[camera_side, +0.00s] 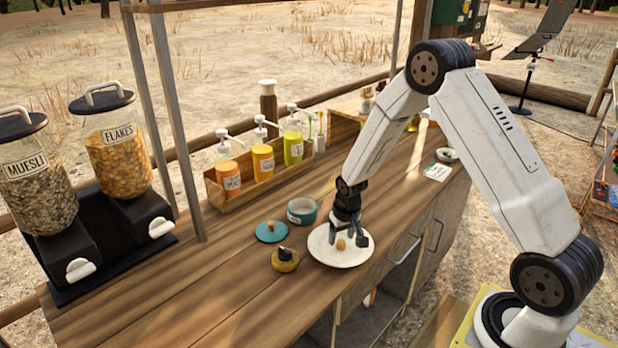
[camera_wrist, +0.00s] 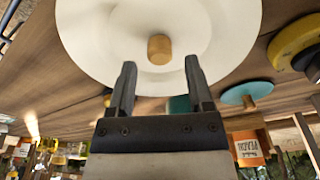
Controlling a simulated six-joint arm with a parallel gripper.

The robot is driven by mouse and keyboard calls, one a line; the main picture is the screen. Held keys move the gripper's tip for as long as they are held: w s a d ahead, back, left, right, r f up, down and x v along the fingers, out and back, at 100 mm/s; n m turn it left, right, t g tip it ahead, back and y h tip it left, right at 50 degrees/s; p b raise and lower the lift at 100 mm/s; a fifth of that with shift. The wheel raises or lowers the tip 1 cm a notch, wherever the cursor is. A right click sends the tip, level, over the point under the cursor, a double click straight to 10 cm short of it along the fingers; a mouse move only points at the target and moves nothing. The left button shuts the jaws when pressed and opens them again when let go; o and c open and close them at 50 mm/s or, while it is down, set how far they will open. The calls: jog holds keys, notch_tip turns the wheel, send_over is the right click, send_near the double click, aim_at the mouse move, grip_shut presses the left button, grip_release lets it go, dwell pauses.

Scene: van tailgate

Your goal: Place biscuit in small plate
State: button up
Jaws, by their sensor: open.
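A small tan round piece, which looks like the biscuit (camera_side: 340,244), lies on a white round plate (camera_side: 325,253). In the wrist view the tan piece (camera_wrist: 160,48) shows as a short cylinder on the white plate (camera_wrist: 92,30). My gripper (camera_side: 347,239) is low over the plate, its fingers on either side of the piece in the side view. In the wrist view my gripper (camera_wrist: 160,66) is open, with the piece just beyond the gap between its fingertips. No contact is visible. A small pale dish (camera_side: 447,155) is farther right on the counter.
A teal disc with a knob (camera_side: 271,232), a teal pot (camera_side: 301,211) and a yellow item with a black top (camera_side: 285,261) stand left of the plate. A wooden box (camera_side: 230,195) of pump bottles and cereal dispensers stand farther left. Bare counter (camera_side: 400,190) lies to the right.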

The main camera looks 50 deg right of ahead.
notch_tip(320, 180, up, 11)
jog(key=s, duration=0.1)
jog(key=shift+s+a, duration=0.25)
jog(key=shift+a, duration=0.1)
dwell(0.3)
jog(key=shift+r, duration=0.1)
dwell(0.4)
jog(key=s+a+r+n, duration=0.1)
jog(key=s+a+n, duration=0.1)
jog(key=s+a, duration=0.3)
jog(key=s+a+r+n+t, duration=0.1)
jog(key=s+a+n, duration=0.1)
jog(key=s+a, duration=0.4)
jog(key=shift+s+a+r+n+y, duration=0.3)
jog(key=shift+s+r, duration=0.1)
jog(key=shift+s, duration=0.7)
